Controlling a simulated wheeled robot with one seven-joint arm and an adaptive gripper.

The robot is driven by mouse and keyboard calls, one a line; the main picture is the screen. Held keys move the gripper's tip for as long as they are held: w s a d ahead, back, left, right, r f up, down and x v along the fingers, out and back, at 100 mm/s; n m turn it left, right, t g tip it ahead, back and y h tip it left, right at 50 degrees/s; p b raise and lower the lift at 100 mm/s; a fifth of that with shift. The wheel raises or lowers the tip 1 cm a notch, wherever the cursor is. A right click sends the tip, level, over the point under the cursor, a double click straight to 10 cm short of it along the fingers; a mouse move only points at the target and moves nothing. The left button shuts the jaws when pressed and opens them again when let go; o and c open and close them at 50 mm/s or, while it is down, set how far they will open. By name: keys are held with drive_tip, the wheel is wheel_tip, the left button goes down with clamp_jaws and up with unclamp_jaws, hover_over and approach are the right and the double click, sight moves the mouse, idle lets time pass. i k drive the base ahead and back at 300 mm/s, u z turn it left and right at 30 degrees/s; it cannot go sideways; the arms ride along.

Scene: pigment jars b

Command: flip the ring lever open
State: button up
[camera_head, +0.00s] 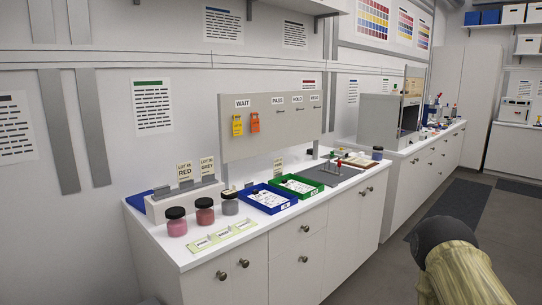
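I cannot clearly make out a ring lever in this view. Small red, green and metallic parts (334,167) stand on a dark grey board (325,178) on the white bench, too small to tell whether one is the lever or how it is set. No gripper fingers show. A dark rounded end with a beige striped length behind it stands at the lower right; I cannot tell whether it is part of my arm.
The white bench (200,256) bears jars (204,211), a blue tray (268,199), a green tray (297,186) and label cards (222,234). A grey board with orange tags (254,122) stands behind. Open floor (385,270) lies to the right.

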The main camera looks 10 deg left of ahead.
sight(340, 161)
drive_tip(key=u, duration=0.2)
drive_tip(key=i, duration=2.3)
drive_tip(key=z, duration=0.65)
